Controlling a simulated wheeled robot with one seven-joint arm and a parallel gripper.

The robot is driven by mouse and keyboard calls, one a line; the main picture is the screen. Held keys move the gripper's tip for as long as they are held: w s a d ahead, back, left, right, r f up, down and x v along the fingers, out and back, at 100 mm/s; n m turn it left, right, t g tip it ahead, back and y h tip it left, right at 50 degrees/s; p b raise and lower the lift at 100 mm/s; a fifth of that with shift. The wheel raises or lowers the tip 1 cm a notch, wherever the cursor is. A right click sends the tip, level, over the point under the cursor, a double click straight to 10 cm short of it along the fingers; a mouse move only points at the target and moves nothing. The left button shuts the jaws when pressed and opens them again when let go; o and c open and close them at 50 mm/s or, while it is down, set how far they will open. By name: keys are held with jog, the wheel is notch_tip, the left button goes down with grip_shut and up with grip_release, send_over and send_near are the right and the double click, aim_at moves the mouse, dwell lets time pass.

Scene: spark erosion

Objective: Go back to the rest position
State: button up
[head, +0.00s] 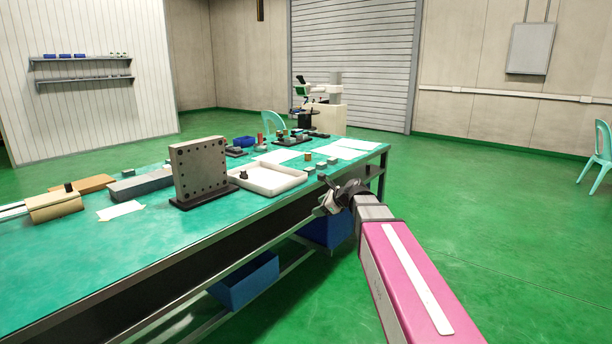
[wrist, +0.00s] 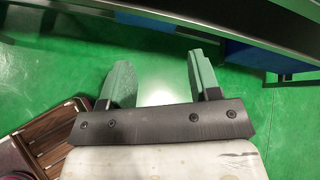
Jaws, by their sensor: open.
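My gripper (wrist: 162,82) shows in the wrist view with its two greenish fingers apart and nothing between them. Behind the fingers in that view lies the green floor. In the head view my pink arm reaches forward from the lower right, and its dark end is just off the right front edge of the workbench (head: 60,270). The fingertips are hard to make out there. In the wrist view a dark bench edge (wrist: 230,30) crosses the top, apart from the fingers.
On the bench stand an upright grey plate with holes (head: 200,172), a white tray (head: 268,181) and several small blocks. Blue bins (head: 246,282) sit on the shelf below. The floor (head: 500,220) to the right is clear up to a pale green chair (head: 603,150).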

jog(key=s+d+f+n+g+h, duration=0.3)
jog(key=s+d+f+n, duration=0.3)
jog(key=s+f+n, duration=0.4)
jog(key=s+d+f+n+g+h, duration=0.3)
jog(key=s+d+f+n+h, duration=0.2)
jog(key=s+f+n, duration=0.5)
notch_tip(320, 180, down, 4)
jog(key=shift+s+d+r+g+h, duration=0.15)
jog(key=shift+s+d+g+h, duration=0.2)
jog(key=shift+s+d, duration=0.75)
jog(key=shift+s+a, duration=0.15)
